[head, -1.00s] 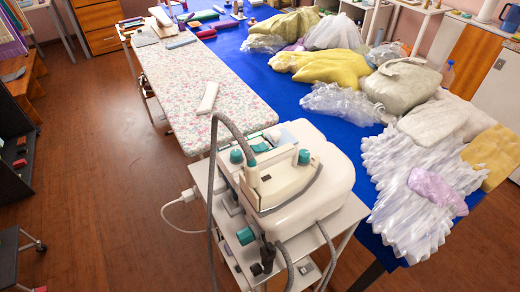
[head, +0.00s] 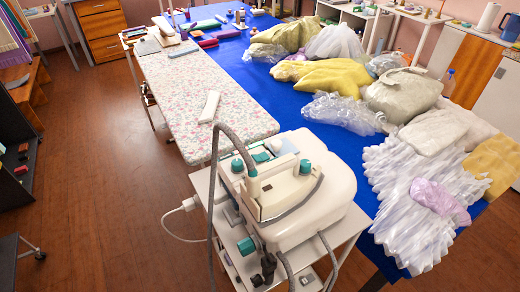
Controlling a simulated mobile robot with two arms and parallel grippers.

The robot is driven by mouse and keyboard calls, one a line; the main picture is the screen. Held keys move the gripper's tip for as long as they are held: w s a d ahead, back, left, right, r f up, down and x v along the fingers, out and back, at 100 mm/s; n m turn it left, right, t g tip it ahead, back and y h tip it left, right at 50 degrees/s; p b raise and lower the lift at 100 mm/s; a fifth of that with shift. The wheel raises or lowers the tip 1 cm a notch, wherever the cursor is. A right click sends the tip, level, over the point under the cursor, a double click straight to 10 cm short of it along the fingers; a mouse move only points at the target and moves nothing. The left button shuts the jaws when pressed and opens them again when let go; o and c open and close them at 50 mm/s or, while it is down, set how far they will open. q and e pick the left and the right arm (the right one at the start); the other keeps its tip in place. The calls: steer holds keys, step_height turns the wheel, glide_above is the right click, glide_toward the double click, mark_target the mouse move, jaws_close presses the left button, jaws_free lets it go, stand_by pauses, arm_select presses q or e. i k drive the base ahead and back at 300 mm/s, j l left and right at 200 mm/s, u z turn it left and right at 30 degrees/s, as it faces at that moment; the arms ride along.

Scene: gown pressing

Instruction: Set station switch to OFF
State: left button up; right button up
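The white steam station (head: 290,200) with teal knobs stands on a white wheeled cart (head: 348,222) in the lower middle of the head view. An iron-like unit (head: 282,192) with a grey hose (head: 213,200) rests on top of it. A teal knob (head: 305,167) sits on the upper right of this unit, and another teal knob (head: 246,245) is low on the front. I cannot tell which control is the station switch or how it is set. Neither of my grippers is in view.
A floral ironing board (head: 190,85) with a white sleeve-like piece (head: 209,107) lies behind the station. A blue table (head: 290,100) on the right carries several garments and plastic bags. A white plug and cord (head: 187,204) hang left of the cart. The wooden floor (head: 90,180) at left is clear.

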mark_target(262, 157)
steer(key=j+z, duration=0.15)
steer(key=z, duration=0.7)
steer(key=j+z, duration=0.3)
steer(key=j, duration=0.15)
steer(key=j+z, duration=0.25)
steer(key=j, duration=0.15)
steer(key=k+j+z, duration=0.15)
steer(key=j+z, duration=0.15)
steer(key=k+j+z, duration=0.25)
steer(key=j, duration=0.25)
steer(key=k+j, duration=0.1)
steer(key=j, duration=0.2)
steer(key=k+j, duration=0.1)
steer(key=j, duration=0.2)
steer(key=k+j, duration=0.1)
steer(key=j, duration=0.2)
steer(key=j+z, duration=0.8)
steer(key=j, duration=0.15)
steer(key=k+j+z, duration=0.15)
steer(key=j+z, duration=0.25)
